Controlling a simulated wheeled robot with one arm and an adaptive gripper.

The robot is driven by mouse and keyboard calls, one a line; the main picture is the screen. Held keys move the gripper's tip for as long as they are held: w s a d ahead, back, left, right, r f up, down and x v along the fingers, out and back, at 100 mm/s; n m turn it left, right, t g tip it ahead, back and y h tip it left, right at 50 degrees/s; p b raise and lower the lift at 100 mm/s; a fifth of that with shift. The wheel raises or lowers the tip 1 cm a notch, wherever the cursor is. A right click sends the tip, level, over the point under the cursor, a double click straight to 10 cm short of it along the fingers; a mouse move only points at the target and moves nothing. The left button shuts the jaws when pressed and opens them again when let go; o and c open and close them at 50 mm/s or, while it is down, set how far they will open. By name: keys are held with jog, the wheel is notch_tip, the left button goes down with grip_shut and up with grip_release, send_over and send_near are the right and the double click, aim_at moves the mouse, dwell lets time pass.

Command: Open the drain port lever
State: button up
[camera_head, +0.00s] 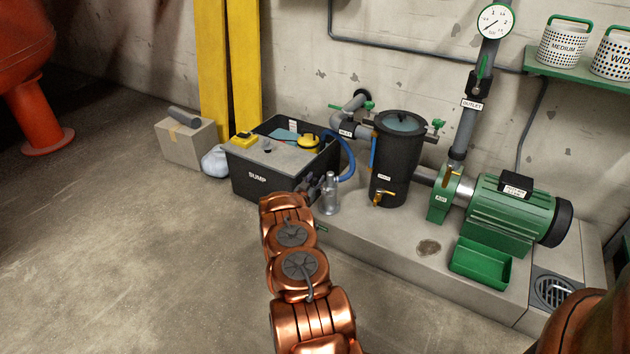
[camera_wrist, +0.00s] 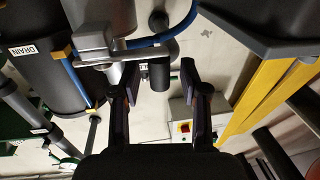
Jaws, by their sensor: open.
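The black strainer pot (camera_head: 397,165) stands on the concrete plinth. A small brass drain tap (camera_head: 383,197) with a yellowish lever sits low on its front. In the wrist view the pot (camera_wrist: 45,75) is at the upper left, with a DRAIN label (camera_wrist: 22,50) and a brass fitting (camera_wrist: 60,52). I cannot tell the lever clearly there. My gripper (camera_wrist: 157,92) is open, with nothing between its fingers. In the head view it (camera_head: 318,184) is left of the pot, apart from the tap, close to a silver cylinder (camera_head: 329,197).
The black sump bin (camera_head: 260,180) with a blue hose stands behind my gripper. A green pump (camera_head: 511,212) and green tray (camera_head: 481,264) are to the right on the plinth (camera_head: 385,245). Pipes and a gauge (camera_head: 492,21) line the wall. The front-left floor is clear.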

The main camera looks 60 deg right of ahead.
jog(key=shift+a, duration=0.15)
jog(key=s+a, duration=0.2)
jog(key=a, duration=0.9)
jog(key=shift+a, duration=0.25)
jog(key=shift+s, duration=0.1)
dwell(0.3)
